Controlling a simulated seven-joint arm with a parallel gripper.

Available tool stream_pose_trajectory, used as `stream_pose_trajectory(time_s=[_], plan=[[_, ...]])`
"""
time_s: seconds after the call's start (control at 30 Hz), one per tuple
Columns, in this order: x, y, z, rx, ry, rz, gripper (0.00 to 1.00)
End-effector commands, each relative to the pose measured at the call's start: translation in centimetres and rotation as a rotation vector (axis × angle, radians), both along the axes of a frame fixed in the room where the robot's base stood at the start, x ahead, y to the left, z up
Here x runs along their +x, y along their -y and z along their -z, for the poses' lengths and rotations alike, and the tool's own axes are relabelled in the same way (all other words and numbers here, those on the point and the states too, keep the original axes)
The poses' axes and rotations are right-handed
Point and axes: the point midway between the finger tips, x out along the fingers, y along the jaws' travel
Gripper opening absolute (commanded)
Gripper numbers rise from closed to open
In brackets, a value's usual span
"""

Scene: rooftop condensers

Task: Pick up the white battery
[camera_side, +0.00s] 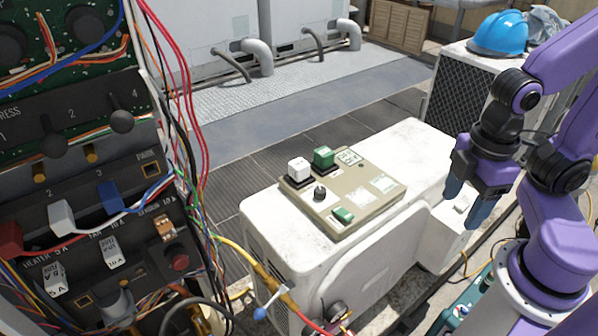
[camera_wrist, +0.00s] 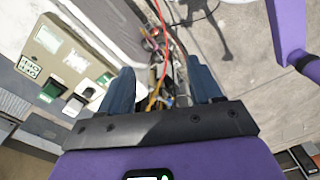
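The white battery, a small white block (camera_side: 299,169), stands upright in a dark socket on the beige control panel (camera_side: 384,208). The panel lies on top of the white condenser unit. A green block (camera_side: 324,157) stands right beside it in a similar socket. In the wrist view the white block (camera_wrist: 73,105) is at the left, next to the green block (camera_wrist: 51,90). My gripper (camera_side: 466,208) is open and empty, over the right end of the unit, well to the right of the panel. Its two fingers (camera_wrist: 161,70) show apart in the wrist view.
A black knob (camera_side: 320,193) and a green switch (camera_side: 344,215) sit on the panel near the white block. An open electrical cabinet with loose wires (camera_side: 110,170) fills the left. A blue hard hat (camera_side: 498,35) lies at the back right. The space above the panel is clear.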

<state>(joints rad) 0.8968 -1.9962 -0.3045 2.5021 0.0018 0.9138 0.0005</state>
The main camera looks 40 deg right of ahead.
Motion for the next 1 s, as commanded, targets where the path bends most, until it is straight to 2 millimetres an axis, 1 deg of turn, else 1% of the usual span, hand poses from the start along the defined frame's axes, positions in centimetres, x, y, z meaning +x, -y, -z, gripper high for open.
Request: stream_pose_trajectory(time_s=[0.33,0.47,0.57,0.67,0.8,0.97,1.0], plan=[[0.1,-0.1,0.0,0.0,0.0,-0.001,0.79],[1.5,-1.1,-0.4,-0.002,0.0,-0.014,0.79],[3.9,-2.6,-1.0,-0.005,0.001,-0.039,0.79],[7.0,-4.2,-1.6,-0.009,0.002,-0.073,0.79],[11.6,-6.2,-2.1,-0.014,0.003,-0.125,0.79],[17.1,-7.7,-2.4,-0.018,0.003,-0.182,0.79],[18.5,-8.0,-2.4,-0.019,0.003,-0.195,0.79]])
